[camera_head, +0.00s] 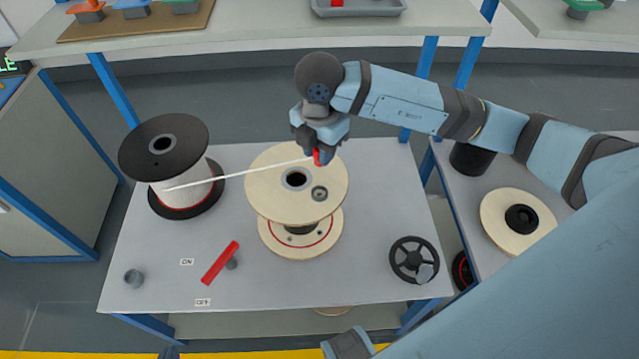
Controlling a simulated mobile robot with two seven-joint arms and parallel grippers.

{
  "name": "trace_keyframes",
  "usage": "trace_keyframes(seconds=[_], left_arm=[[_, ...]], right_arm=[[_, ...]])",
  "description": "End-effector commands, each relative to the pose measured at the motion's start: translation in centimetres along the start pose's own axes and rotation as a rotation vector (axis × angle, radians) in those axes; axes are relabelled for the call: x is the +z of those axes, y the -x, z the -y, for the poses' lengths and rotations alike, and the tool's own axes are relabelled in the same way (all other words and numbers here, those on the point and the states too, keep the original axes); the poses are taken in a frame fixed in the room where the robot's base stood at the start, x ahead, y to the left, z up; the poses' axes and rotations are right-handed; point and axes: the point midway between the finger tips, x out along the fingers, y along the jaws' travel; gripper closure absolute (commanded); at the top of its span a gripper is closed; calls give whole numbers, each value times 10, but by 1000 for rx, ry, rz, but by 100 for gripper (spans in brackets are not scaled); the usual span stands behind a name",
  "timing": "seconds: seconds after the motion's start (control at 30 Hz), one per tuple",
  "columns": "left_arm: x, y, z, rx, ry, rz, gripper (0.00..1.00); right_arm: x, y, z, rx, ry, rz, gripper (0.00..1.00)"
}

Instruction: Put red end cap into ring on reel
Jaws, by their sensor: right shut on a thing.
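The red end cap (317,157) is in my right gripper (318,160), which is shut on it just above the upper right rim of the wooden reel (275,205). A white cable (240,174) runs from the cap left to the black-topped spool (168,147). The ring (319,193) is a small grey round fitting on the reel's top flange, right of the central hole. The cap is above and apart from the ring in the picture. My left gripper is not in view.
A red lever (220,263) stands at the table's front left between ON and OFF labels. A black handwheel (414,259) is at the front right. Another wooden reel (495,215) lies on the right-hand table. A shelf (250,35) spans the back.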

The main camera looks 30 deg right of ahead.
Motion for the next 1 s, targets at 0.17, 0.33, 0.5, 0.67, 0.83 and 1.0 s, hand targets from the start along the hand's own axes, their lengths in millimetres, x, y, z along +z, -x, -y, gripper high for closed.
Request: trace_keyframes(seconds=[0.17,0.33,0.5,0.67,0.83,1.0], left_arm=[[2,-1,0,0,1,2,100],[3,-1,0,0,1,5,100],[4,-2,0,0,1,6,100],[4,-2,0,0,1,6,100],[3,-1,0,0,2,4,100],[1,-1,0,0,2,1,100]], right_arm=[[0,-44,1,-4,0,0,94],[0,-64,0,-1,-1,0,94],[0,-76,0,-3,1,0,94],[0,-101,0,-3,0,-1,94],[0,-110,0,0,1,1,94],[0,-110,0,-1,1,1,94]])
